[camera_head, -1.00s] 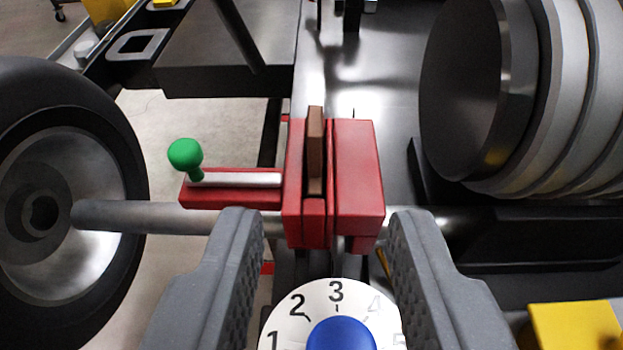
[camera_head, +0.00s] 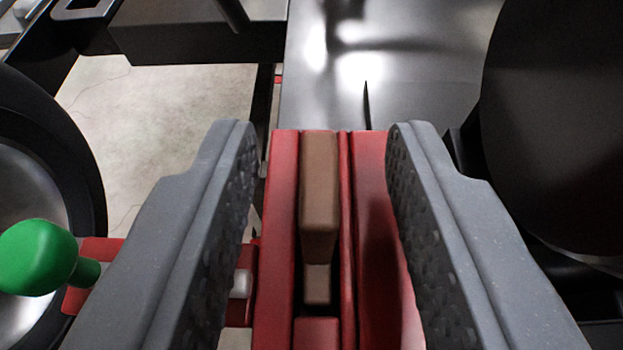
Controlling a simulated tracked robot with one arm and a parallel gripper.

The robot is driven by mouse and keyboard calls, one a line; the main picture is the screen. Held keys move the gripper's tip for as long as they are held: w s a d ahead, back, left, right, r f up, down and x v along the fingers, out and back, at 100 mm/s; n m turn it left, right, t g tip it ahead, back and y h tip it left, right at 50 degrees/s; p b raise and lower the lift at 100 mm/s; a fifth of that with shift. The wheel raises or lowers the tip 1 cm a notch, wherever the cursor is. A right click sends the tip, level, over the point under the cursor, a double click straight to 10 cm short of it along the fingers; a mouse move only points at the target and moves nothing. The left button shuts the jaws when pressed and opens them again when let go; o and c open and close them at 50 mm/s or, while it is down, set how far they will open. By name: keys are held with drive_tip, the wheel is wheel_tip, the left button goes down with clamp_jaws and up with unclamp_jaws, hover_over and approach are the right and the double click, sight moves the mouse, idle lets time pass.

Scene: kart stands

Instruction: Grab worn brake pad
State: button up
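The worn brake pad (camera_head: 320,190) is a brown block standing upright in the slot of the red brake caliper (camera_head: 283,210). Its top sticks up between the caliper's red walls. My gripper (camera_head: 318,150) is open, with one grey padded finger on each side of the caliper and pad. No contact between the fingers and the pad shows; gaps remain on both sides. The lower part of the pad is hidden in the slot. A green knob (camera_head: 38,257) on the caliper's left side is partly behind my left finger.
A wheel with a black tyre (camera_head: 50,150) stands at the left edge. A large dark cylinder (camera_head: 560,130) stands close on the right. A shiny metal floor panel (camera_head: 430,75) lies beyond the caliper, and pale ground (camera_head: 150,120) shows at left.

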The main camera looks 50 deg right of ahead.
drive_tip(key=shift+p+x, duration=0.3)
drive_tip(key=shift+x, duration=1.1)
clamp_jaws()
